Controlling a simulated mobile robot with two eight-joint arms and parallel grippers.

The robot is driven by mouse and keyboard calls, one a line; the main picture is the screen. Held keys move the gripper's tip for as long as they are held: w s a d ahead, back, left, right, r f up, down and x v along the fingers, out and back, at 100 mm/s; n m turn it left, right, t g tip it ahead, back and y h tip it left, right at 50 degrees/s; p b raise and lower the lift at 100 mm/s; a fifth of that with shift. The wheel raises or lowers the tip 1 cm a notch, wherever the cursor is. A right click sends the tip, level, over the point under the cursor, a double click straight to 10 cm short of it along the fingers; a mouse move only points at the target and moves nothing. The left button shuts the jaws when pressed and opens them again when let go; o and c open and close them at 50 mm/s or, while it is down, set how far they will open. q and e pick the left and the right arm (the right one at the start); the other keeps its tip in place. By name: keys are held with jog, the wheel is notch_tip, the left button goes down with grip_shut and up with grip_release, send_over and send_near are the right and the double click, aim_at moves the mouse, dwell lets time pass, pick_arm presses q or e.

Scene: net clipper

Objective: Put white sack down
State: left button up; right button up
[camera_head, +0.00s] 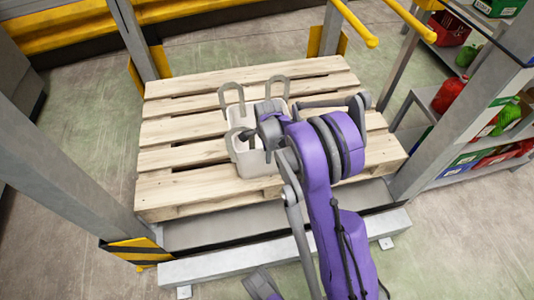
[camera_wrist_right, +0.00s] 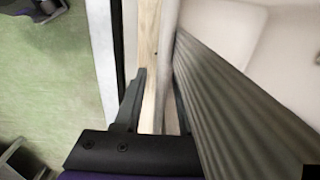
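The white sack (camera_head: 247,161) stands upright on the wooden pallet (camera_head: 185,188), with grey loop handles (camera_head: 232,91) standing up from its rim. My right gripper (camera_head: 254,136) is at the sack's top, beside the near handles; my purple arm hides the sack's right part. In the right wrist view the fingers of my right gripper (camera_wrist_right: 160,103) are apart, with pallet wood and a pale sack edge showing between them. A ribbed grey handle strap (camera_wrist_right: 235,100) runs close by the right finger, and the white sack (camera_wrist_right: 285,45) fills the right side. My left gripper is not clearly seen.
Grey rack posts (camera_head: 65,165) flank the pallet on the left and right. Yellow bars (camera_head: 345,22) stick out above its back right. A shelf (camera_head: 470,165) with colored bottles and boxes stands at right. The left and far right of the pallet are bare.

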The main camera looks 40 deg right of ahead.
jog(key=shift+r, duration=0.1)
notch_tip(320, 180, up, 11)
jog(key=p, duration=0.2)
jog(key=shift+s+a+r+p, duration=0.1)
jog(key=shift+s+p, duration=0.05)
jog(key=shift+p, duration=0.2)
jog(key=shift+r, duration=0.35)
jog(key=s+a+r+n+t, duration=0.2)
jog(key=s+a+n, duration=0.8)
jog(key=a+n, duration=0.1)
jog(key=s+a+r+n+t, duration=0.2)
jog(key=s+a+n, duration=0.8)
jog(key=n, duration=0.2)
jog(key=shift+s+a+r+n, duration=0.25)
jog(key=shift+s+a+n, duration=0.1)
jog(key=shift+s+n, duration=0.05)
